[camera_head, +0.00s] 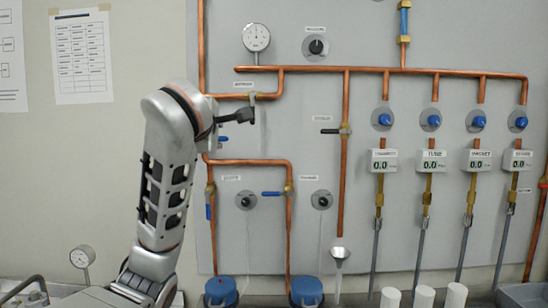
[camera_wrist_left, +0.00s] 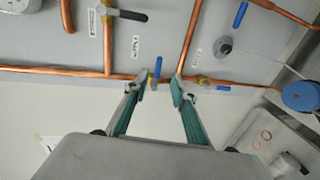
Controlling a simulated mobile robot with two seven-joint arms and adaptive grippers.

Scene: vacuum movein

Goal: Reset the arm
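My left arm (camera_head: 165,185) rises from the bottom left of the head view and bends toward the pipe panel. My left gripper (camera_head: 248,115) is in front of the panel, just below a brass valve (camera_head: 252,97) on a copper pipe. In the left wrist view the gripper (camera_wrist_left: 160,88) has its two green-padded fingers apart, with nothing held. A blue valve handle (camera_wrist_left: 156,70) shows beyond the gap between the fingertips; I cannot tell how near it is. My right gripper is in neither view.
The panel (camera_head: 310,110) carries copper pipes, a gauge (camera_head: 256,37), blue knobs (camera_head: 382,118) and digital readouts (camera_head: 383,160). Blue-topped containers (camera_head: 221,291) and white cylinders (camera_head: 424,297) stand along the bottom.

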